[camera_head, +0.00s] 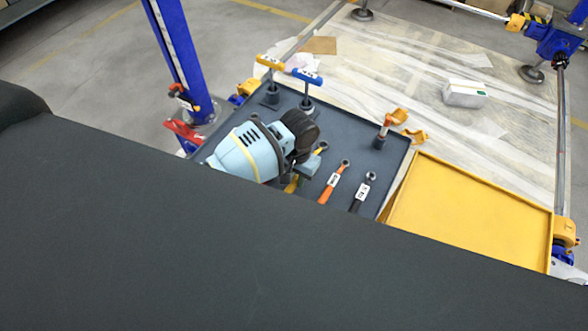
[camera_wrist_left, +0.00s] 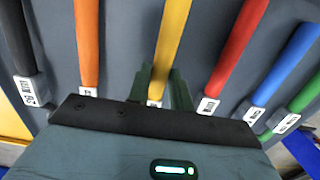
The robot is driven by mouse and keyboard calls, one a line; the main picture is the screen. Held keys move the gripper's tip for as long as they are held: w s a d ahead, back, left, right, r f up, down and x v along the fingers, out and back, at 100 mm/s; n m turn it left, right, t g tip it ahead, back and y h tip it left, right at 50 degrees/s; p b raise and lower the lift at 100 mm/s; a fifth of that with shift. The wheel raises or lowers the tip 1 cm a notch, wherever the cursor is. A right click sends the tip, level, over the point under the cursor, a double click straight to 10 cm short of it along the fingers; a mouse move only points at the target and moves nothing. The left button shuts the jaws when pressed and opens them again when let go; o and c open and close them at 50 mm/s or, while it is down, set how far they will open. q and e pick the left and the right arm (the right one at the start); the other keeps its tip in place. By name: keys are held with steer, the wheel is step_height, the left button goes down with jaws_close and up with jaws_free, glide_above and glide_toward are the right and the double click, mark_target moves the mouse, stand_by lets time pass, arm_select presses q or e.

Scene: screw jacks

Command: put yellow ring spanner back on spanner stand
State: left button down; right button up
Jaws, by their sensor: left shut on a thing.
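The yellow ring spanner (camera_wrist_left: 173,40) lies between the two dark green fingers of my left gripper (camera_wrist_left: 160,80) in the left wrist view, and they are shut on it. It sits between an orange and a red handle, over a dark grey surface. In the head view my left gripper (camera_head: 304,170) is over the dark grey top (camera_head: 345,133), and the spanner's ring end (camera_head: 322,146) shows just beyond it. Much of the spanner is hidden behind the gripper. I cannot clearly tell the spanner stand from the dark surface, or whether the spanner touches it.
An orange spanner (camera_head: 332,182) and a black one (camera_head: 361,191) are right of the gripper. Red, blue and green handles show in the wrist view. Yellow and blue T-handled tools (camera_head: 306,80) stand behind. A yellow tray (camera_head: 470,212) is at right. A dark shape blocks the foreground.

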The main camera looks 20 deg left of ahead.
arm_select(q)
steer(key=shift+f, duration=0.1)
steer(key=shift+s+d, duration=0.1)
steer(key=shift+s, duration=0.15)
steer(key=shift+s+d+r, duration=0.1)
steer(key=shift+s+r, duration=0.05)
steer(key=shift+r, duration=0.1)
steer(key=shift+f, duration=0.3)
steer(key=c, duration=1.6)
jaws_free()
steer(key=o, duration=0.3)
arm_select(e)
steer(key=shift+s+d, duration=0.15)
steer(key=shift+s, duration=0.2)
arm_select(q)
steer(key=shift+o, duration=0.2)
